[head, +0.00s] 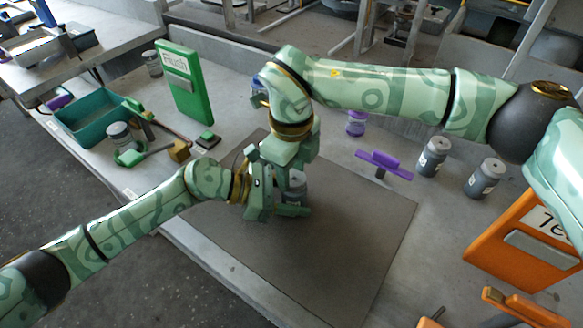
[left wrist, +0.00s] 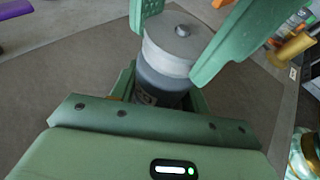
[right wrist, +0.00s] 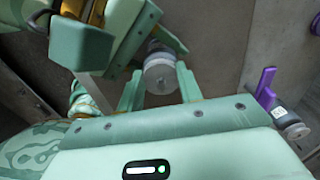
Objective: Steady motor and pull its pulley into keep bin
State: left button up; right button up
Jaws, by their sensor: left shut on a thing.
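The grey motor (head: 295,184) stands upright on the dark mat, with a dark body and a light grey round pulley (left wrist: 172,50) on top around a small shaft end. My left gripper (head: 284,208) is low and shut on the motor's body (left wrist: 158,92); the jaws are partly hidden. My right gripper (right wrist: 158,82) points down from above, its fingers either side of the pulley, which also shows in the right wrist view (right wrist: 159,72). The right fingers look open, with a gap to the pulley in the left wrist view. No bin reads as "keep"; an open teal bin (head: 75,120) stands at left.
A green panel (head: 184,85) reading "Flush" stands at the back left and an orange box (head: 520,245) at the right. Grey jars (head: 433,157), a purple-handled tool (head: 384,163) and a purple jar (head: 356,124) stand right of the mat (head: 350,235). The mat's front is clear.

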aim_at(292, 176)
jog(key=shift+r, duration=0.3)
dwell(0.6)
jog(key=shift+r, duration=0.85)
jog(key=shift+r, duration=2)
pick_arm(q)
jog(key=o, duration=1.4)
jog(key=shift+o, duration=0.2)
